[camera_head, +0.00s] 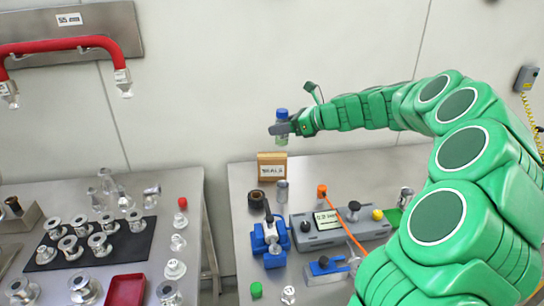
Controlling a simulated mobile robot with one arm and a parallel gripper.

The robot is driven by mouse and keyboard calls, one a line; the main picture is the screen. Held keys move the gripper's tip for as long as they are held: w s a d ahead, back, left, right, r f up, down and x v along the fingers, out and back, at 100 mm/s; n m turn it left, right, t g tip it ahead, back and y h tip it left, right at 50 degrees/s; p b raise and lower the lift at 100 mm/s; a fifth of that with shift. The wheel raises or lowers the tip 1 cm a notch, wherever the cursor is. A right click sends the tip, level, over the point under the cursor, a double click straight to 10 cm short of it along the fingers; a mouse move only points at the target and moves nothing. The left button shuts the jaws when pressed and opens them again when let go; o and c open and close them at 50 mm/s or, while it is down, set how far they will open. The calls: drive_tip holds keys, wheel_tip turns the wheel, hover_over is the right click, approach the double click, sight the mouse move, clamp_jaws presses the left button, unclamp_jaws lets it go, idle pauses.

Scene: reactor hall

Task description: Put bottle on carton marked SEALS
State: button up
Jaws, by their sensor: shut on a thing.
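A small clear bottle (281,139) with a blue cap and something greenish at its bottom is held upright in the air. My gripper (283,129) is shut on it around its upper part, just below the cap. The brown carton marked SEALS (272,170) stands at the back left of the right-hand bench, its label facing me. The bottle is above the carton and a little to its right in the picture, with a visible gap between them. The carton's top looks bare.
On the right bench (237,190), a metal cylinder (282,190), a dark ring (256,199), a blue clamp (270,240) and a grey meter box (340,226) stand near the carton. A left bench (196,215) holds metal fittings, a black mat and a red tray (125,290).

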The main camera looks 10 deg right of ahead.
drive_tip(key=shift+w+a+r, duration=0.1)
drive_tip(key=shift+w+a, duration=0.05)
drive_tip(key=shift+a, duration=0.15)
drive_tip(key=shift+w, duration=0.25)
drive_tip(key=shift+w+d+f, duration=0.1)
drive_tip(key=shift+w+f, duration=1.55)
drive_tip(key=shift+w, duration=0.55)
drive_tip(key=shift+w+a+f, duration=0.1)
drive_tip(key=shift+w+f, duration=1.55)
drive_tip(key=shift+w, duration=0.6)
drive_tip(key=shift+w+d+f, duration=0.1)
drive_tip(key=shift+w+f, duration=1.55)
drive_tip(key=shift+w, duration=0.55)
drive_tip(key=shift+f, duration=1.5)
drive_tip(key=o, duration=1.1)
drive_tip(key=shift+f, duration=0.1)
